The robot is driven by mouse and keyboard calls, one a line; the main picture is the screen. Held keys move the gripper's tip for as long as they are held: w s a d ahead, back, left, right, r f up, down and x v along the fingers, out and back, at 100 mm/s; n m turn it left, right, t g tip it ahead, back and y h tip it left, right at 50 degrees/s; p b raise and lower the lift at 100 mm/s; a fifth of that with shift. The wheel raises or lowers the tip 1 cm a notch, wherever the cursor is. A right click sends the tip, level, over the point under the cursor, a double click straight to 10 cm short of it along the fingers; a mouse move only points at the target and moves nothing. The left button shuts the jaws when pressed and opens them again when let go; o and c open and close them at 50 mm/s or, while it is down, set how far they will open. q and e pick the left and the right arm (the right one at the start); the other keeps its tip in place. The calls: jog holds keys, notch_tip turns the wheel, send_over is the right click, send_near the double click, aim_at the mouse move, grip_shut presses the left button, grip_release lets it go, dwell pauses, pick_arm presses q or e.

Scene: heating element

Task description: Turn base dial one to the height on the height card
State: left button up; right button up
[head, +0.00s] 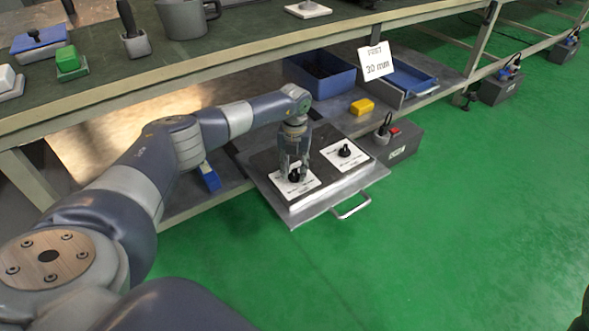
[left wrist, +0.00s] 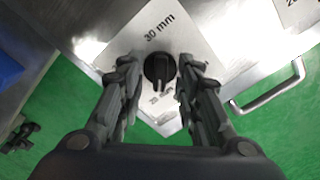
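The height card (head: 376,62) hangs at the shelf edge in the head view and reads "30 mm" under a smaller line. Two black dials on white plates sit on a metal drawer-like base. My left gripper (head: 293,170) points down over the nearer left dial (head: 295,175). In the left wrist view its fingers (left wrist: 155,95) are apart, on either side of the black dial (left wrist: 159,70), with visible gaps. The plate (left wrist: 190,45) shows "30 mm" at one end and a partly hidden, smaller number at the other. The second dial (head: 345,150) stands to the right. My right gripper is not in view.
The metal base (head: 318,207) has a handle (head: 352,207) at its front. A yellow block (head: 362,106), a blue bin (head: 322,75) and a grey box with a red switch (head: 400,150) are close behind and right. The workbench (head: 240,35) overhangs the low shelf. Green floor in front is clear.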

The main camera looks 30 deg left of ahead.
pick_arm(q)
grip_shut()
jog(key=shift+r, duration=0.1)
